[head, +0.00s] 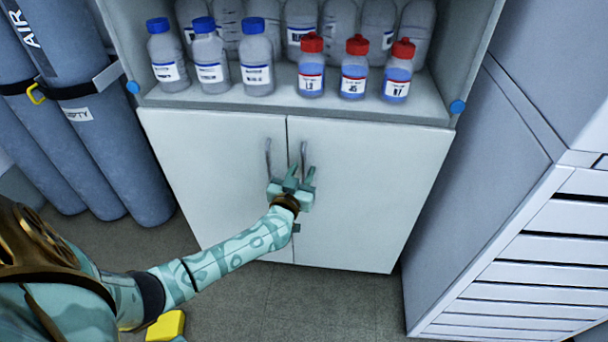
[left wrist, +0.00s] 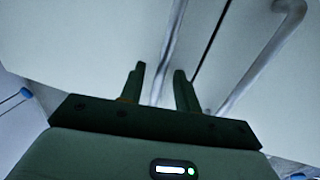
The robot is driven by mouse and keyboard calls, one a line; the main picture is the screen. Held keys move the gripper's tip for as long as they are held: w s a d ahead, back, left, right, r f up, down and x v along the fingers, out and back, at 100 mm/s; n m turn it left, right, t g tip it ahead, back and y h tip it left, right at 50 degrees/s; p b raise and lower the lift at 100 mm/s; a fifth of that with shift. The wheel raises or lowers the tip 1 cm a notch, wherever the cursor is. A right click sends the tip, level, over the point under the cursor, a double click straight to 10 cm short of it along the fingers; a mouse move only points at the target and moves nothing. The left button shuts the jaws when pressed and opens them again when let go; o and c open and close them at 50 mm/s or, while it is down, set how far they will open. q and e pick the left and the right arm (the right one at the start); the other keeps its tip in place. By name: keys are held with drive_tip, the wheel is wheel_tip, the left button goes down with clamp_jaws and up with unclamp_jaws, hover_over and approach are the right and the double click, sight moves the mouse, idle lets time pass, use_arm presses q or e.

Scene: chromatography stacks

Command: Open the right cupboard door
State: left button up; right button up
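The right cupboard door (head: 365,205) is a pale flat panel and looks closed, level with the left door (head: 215,175). Its handle (head: 303,157) is a grey vertical bar beside the middle gap. My left gripper (head: 299,174) is at the lower part of this handle, with its fingers pointing toward the door. In the left wrist view, the fingers (left wrist: 160,72) are apart, and a handle bar (left wrist: 171,45) runs between them with room on both sides. The other handle (left wrist: 262,58) is to the right there, outside the fingers. My right gripper is not in view.
Above the doors, a shelf (head: 420,108) holds several blue-capped and red-capped bottles. Grey gas cylinders (head: 95,120) stand at the left. A grey cabinet with drawers (head: 530,240) stands close at the right. The floor (head: 320,305) before the right door looks clear.

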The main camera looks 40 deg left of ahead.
use_arm(q)
drive_tip(key=shift+w+r, duration=0.1)
clamp_jaws()
